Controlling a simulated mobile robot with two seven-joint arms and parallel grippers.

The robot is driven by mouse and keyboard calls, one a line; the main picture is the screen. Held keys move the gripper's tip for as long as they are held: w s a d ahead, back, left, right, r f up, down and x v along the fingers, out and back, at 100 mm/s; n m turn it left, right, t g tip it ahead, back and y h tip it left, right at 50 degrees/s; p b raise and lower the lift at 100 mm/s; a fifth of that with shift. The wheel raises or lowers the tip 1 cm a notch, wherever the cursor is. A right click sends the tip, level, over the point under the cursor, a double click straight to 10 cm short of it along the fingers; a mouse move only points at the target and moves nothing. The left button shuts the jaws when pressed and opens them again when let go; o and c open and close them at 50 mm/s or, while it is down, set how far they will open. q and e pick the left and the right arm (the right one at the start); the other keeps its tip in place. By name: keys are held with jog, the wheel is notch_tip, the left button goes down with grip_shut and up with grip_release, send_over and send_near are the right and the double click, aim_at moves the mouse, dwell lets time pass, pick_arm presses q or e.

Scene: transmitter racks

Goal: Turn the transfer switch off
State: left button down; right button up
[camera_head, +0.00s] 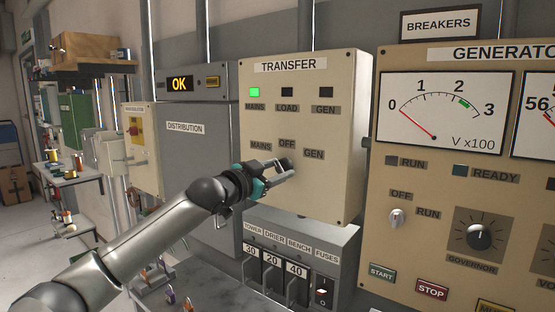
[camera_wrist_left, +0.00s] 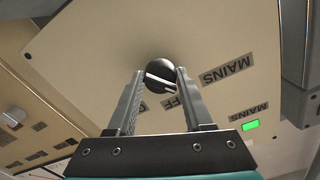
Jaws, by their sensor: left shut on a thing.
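The beige TRANSFER box (camera_head: 348,190) hangs on the wall in the middle of the head view, with MAINS, OFF and GEN labels around its switch. The transfer switch (camera_wrist_left: 157,70) is a round dark knob with a light bar across it, seen in the wrist view between my fingers. My left gripper (camera_head: 284,168) is at the lower middle of the box, shut on this knob; it also shows in the wrist view (camera_wrist_left: 160,82). In the head view the fingers mostly hide the knob, so I cannot tell which label it points at. My right gripper is out of view.
The MAINS lamp (camera_head: 254,92) is lit green; the LOAD and GEN lamps are dark. The breaker row (camera_head: 290,270) sits just below the box. The generator panel (camera_head: 440,180) stands close on the right, the grey DISTRIBUTION cabinet (camera_head: 190,150) on the left.

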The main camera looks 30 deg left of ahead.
pick_arm(q)
jog(key=m+p, duration=0.3)
jog(key=shift+r+m, duration=0.2)
jog(key=shift+m, duration=0.1)
jog(key=shift+f+m+p, duration=0.1)
jog(key=shift+m+p, duration=1.1)
jog(key=shift+m, duration=0.5)
jog(key=shift+c, duration=1.6)
grip_release()
